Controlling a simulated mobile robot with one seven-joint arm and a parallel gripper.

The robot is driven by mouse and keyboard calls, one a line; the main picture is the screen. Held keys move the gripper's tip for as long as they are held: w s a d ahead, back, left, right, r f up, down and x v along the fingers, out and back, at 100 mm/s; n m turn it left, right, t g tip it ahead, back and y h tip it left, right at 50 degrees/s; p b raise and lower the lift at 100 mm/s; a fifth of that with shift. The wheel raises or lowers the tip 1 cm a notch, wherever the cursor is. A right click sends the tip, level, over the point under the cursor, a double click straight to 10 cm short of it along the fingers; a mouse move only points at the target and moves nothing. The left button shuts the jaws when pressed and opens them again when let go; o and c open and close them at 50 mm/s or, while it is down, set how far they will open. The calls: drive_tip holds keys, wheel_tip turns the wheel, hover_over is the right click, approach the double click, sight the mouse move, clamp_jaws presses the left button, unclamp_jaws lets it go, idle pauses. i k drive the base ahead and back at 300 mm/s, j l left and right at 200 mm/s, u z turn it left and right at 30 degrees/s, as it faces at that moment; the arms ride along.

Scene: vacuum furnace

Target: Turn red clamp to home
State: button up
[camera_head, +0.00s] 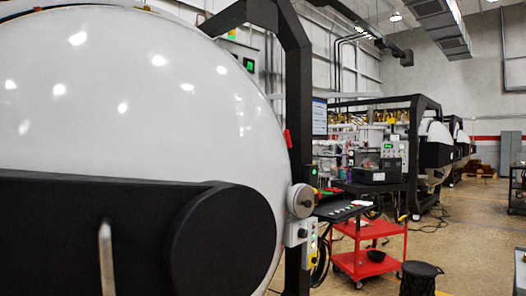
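A small red piece (288,138), which looks like the red clamp, sits at the right edge of the big white furnace door (130,90), against the black frame post (299,100). It is small and seen partly edge-on, so its exact turn angle cannot be told. A black horizontal arm with a round end (225,240) crosses the lower door. A metal bar handle (106,258) stands upright on it. My gripper is not in view.
Below the clamp are a grey round knob (301,201) and a button box (299,232). A black control panel (340,211) juts out to their right. Beyond are a red cart (370,231) and a black stool (420,278). Open floor (475,230) lies at the right.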

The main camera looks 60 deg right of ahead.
sight(287, 136)
drive_tip(key=z, duration=1.95)
drive_tip(key=u, duration=1.95)
drive_tip(key=k+l+u, duration=0.1)
drive_tip(key=l+u, duration=0.25)
drive_tip(key=k+l+u, duration=0.15)
drive_tip(key=l+u, duration=0.2)
drive_tip(key=l, duration=0.2)
drive_tip(key=k+l+u, duration=0.15)
drive_tip(key=l+u, duration=0.2)
drive_tip(key=u, duration=0.15)
drive_tip(key=k+l+u, duration=0.15)
drive_tip(key=l+u, duration=0.3)
drive_tip(key=k+l+u, duration=0.15)
drive_tip(key=u, duration=0.35)
drive_tip(key=k+l+u, duration=0.1)
drive_tip(key=k+u, duration=0.35)
drive_tip(key=k+l+u, duration=0.15)
drive_tip(key=u, duration=0.25)
drive_tip(key=k+u, duration=0.4)
